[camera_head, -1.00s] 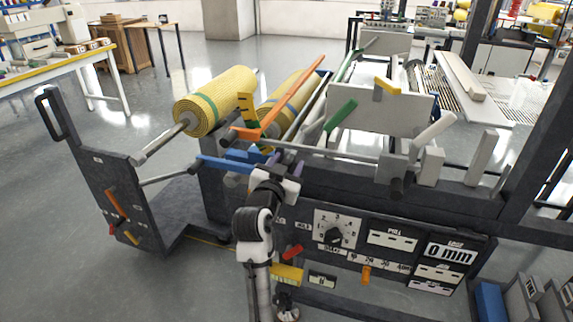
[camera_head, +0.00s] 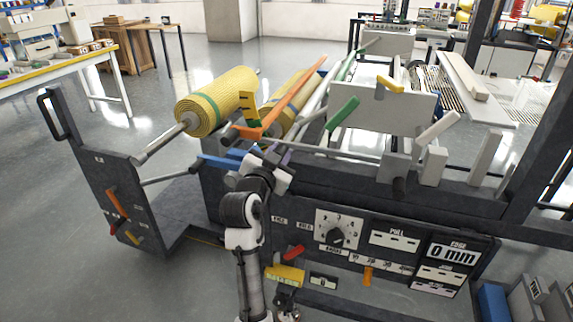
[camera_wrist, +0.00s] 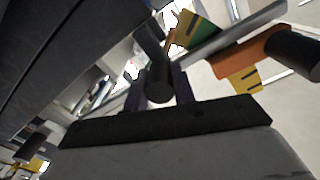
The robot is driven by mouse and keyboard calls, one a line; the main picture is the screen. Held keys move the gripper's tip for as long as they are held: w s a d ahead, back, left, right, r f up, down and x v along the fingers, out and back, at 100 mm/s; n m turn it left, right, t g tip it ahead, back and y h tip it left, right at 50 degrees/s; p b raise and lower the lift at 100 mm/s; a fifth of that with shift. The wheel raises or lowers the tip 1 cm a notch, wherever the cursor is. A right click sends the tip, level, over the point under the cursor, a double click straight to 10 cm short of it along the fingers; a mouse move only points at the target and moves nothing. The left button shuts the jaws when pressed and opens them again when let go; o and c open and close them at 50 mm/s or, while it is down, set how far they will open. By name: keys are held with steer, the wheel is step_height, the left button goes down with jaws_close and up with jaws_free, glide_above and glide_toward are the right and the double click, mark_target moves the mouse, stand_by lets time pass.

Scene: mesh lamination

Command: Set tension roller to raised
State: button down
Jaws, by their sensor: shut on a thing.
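My gripper (camera_head: 277,158) is at the near side of the machine, below the orange lever arm (camera_head: 292,102) and right of the blue bar (camera_head: 218,162). In the wrist view, its two dark fingers (camera_wrist: 160,92) are shut around a dark round grip (camera_wrist: 159,84). A dark arm runs upward from this grip. I cannot tell for sure which lever or roller the grip belongs to, as my wrist hides much of it in the head view. The orange piece (camera_wrist: 245,52) with a dark knob (camera_wrist: 294,54) is to the right in the wrist view.
A yellow mesh roll (camera_head: 215,102) is on the left, with a second roll behind the orange arm. A green handle (camera_head: 342,113) and a white plate (camera_head: 395,112) stand to the right.

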steer(key=a+r+m, duration=0.2)
steer(key=r+m, duration=0.1)
steer(key=r, duration=0.4)
steer(key=w+a+r+m, duration=0.1)
steer(key=a+r+m, duration=0.1)
steer(key=r+m, duration=0.2)
steer(key=shift+w+a+r, duration=0.25)
steer(key=shift+a+r, duration=0.1)
steer(key=shift+r, duration=1)
steer(key=c, duration=1.2)
jaws_free()
steer(key=shift+f, duration=0.15)
steer(key=shift+o, duration=0.2)
steer(key=shift+b, duration=0.3)
steer(key=b+v, duration=0.2)
steer(key=v, duration=1.1)
steer(key=shift+s+b, duration=0.3)
steer(key=shift+s, duration=0.1)
steer(key=shift+a, duration=0.15)
